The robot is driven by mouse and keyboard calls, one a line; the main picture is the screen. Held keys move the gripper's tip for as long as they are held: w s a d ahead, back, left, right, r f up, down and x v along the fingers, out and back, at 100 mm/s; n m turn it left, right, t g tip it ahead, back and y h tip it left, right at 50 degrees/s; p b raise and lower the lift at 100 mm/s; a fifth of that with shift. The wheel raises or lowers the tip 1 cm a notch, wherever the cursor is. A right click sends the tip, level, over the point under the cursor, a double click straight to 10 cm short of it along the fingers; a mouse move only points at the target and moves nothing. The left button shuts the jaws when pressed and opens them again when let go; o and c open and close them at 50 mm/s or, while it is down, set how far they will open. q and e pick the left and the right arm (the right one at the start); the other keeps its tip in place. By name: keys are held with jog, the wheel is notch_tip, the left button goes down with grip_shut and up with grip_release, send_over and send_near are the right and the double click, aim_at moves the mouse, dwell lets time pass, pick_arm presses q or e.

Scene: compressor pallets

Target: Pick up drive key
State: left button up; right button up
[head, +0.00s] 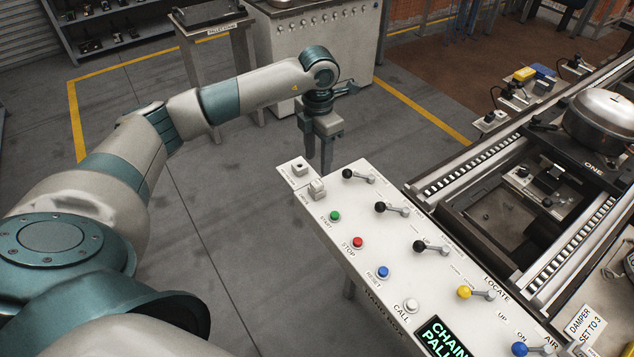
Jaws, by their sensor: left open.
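My left gripper (321,148) points down at the far left corner of a white control panel (378,290). It is open, and I see nothing between its fingers. Close below it on the panel sit a small pale square block with a dark opening (298,169) and a pale grey raised block (317,188). Their labels are too small to read, and I cannot tell for sure whether either is the drive key. The fingertips are near both blocks; I cannot tell whether they touch. My right gripper is not in view.
The panel carries black-knobbed levers (381,208), a yellow-knobbed lever (464,293) and coloured buttons such as the red one (358,242). A roller conveyor (455,180) with a compressor (603,118) runs along the right. Open grey floor (225,190) lies left of the panel.

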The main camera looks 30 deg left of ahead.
aim_at(317, 183)
pick_arm(q)
jog(key=shift+f, duration=1.2)
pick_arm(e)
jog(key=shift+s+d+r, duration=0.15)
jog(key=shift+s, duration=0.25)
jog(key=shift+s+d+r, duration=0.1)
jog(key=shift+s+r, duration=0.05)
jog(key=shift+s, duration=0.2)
pick_arm(q)
jog(key=shift+p, duration=0.4)
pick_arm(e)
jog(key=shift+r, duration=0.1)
pick_arm(q)
jog(key=shift+s+f+p, duration=0.25)
jog(key=shift+f+p, duration=0.35)
jog(key=shift+f, duration=0.1)
notch_tip(317, 183, down, 3)
jog(key=shift+s+d+r+p, duration=0.1)
jog(key=shift+s+p, duration=0.05)
jog(key=shift+p, duration=0.55)
jog(key=shift+f, duration=0.5)
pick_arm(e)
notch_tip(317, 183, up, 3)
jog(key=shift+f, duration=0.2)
pick_arm(q)
jog(key=c, duration=1.1)
jog(key=shift+c, duration=0.2)
